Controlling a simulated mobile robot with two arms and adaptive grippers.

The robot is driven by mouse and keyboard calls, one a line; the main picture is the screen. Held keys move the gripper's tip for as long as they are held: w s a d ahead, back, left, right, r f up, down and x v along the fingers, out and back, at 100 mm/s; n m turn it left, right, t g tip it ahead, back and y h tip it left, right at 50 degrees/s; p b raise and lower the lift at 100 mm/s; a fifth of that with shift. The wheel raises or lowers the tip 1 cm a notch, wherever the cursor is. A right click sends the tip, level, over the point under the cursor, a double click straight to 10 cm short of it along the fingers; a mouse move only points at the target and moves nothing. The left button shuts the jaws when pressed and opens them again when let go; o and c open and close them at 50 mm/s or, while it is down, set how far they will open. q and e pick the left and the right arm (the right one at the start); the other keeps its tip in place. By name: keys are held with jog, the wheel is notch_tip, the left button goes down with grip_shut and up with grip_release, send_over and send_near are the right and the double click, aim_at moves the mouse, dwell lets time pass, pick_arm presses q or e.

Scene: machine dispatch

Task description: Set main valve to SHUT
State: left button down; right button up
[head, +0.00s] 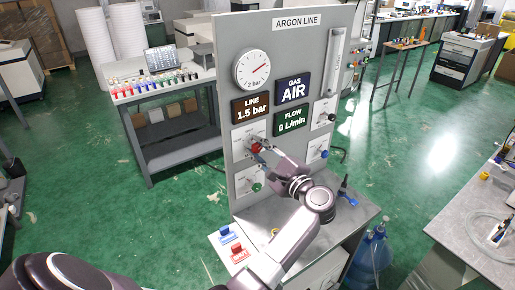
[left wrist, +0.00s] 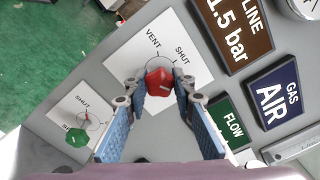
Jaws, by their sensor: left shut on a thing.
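A grey panel headed ARGON LINE (head: 297,22) stands upright on a bench. My left gripper (head: 258,148) is at its red knob (head: 257,148). In the left wrist view the red knob (left wrist: 159,82) sits between the two blue-padded fingers of my left gripper (left wrist: 160,88), which are shut on it. Its white plate (left wrist: 135,62) reads VENT and SHUT; the rest of the lettering is hidden. A green knob (left wrist: 76,139) on a lower plate also has SHUT marks. My right gripper is not in view.
Displays read LINE 1.5 bar (head: 252,107), GAS AIR (head: 293,90) and FLOW 0 L/min (head: 291,121). Blue (head: 323,154) and black (head: 331,118) knobs are at the right of the panel. Blue (head: 229,235) and red (head: 238,252) items lie on the bench front.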

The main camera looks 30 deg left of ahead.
pick_arm(q)
jog(key=shift+a+r, duration=0.1)
jog(key=shift+b, duration=0.35)
jog(key=n+b, duration=1)
jog(key=b, duration=0.5)
jog(key=shift+r+n+b, duration=0.2)
jog(key=shift+n+b, duration=0.7)
jog(key=shift+b, duration=0.05)
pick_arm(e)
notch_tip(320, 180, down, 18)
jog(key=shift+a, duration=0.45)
pick_arm(q)
jog(key=shift+r, duration=0.15)
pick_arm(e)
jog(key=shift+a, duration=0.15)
